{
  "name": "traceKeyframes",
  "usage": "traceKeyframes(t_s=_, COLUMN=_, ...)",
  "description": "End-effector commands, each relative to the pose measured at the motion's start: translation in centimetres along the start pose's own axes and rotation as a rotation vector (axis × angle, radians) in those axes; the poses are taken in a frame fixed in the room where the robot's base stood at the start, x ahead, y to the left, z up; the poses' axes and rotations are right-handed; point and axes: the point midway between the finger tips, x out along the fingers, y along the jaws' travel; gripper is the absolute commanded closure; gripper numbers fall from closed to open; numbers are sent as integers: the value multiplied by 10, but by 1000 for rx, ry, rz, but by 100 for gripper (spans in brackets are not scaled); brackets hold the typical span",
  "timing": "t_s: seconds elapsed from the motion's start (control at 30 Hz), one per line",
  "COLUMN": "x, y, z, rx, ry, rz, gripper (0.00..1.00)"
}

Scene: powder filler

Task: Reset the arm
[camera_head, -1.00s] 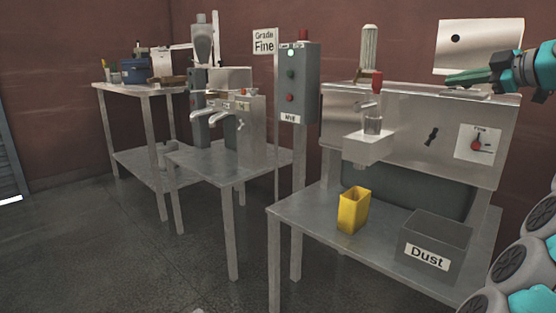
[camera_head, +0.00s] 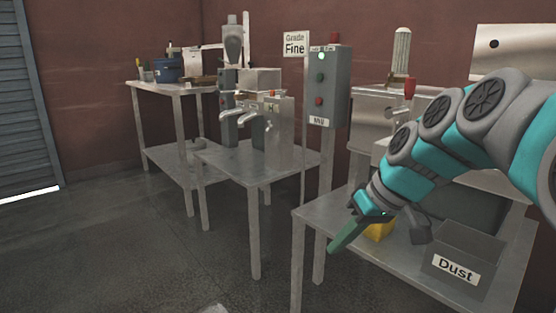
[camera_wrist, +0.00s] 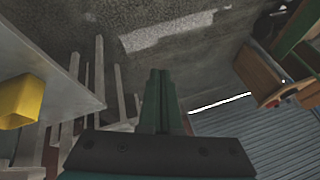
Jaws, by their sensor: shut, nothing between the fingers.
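My gripper (camera_head: 334,246) is in front of the near metal table in the head view, at the end of my teal and grey arm. Its green fingers point down and to the left, shut and empty. In the wrist view the fingers (camera_wrist: 160,82) lie together and point out over the grey floor. My arm covers much of the machine behind it.
The yellow container (camera_head: 379,231) is partly hidden behind my gripper; it also shows in the wrist view (camera_wrist: 20,100). A "Dust" bin (camera_head: 462,262) stands on the near table (camera_head: 312,222). A control box (camera_head: 327,88) stands behind. Floor at left is clear.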

Motion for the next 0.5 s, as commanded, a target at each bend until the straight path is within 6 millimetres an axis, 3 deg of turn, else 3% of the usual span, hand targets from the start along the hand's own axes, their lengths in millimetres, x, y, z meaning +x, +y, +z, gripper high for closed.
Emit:
traceKeyframes(t_s=0.03, x=12, y=-11, z=25, rx=34, ry=-57, rz=13, gripper=100)
traceKeyframes(t_s=0.23, x=51, y=-31, z=127, rx=195, ry=-250, rz=118, gripper=100)
traceKeyframes(t_s=0.4, x=69, y=-35, z=216, rx=321, ry=-389, rz=233, gripper=100)
traceKeyframes(t_s=0.5, x=73, y=-34, z=256, rx=377, ry=-438, rz=294, gripper=100)
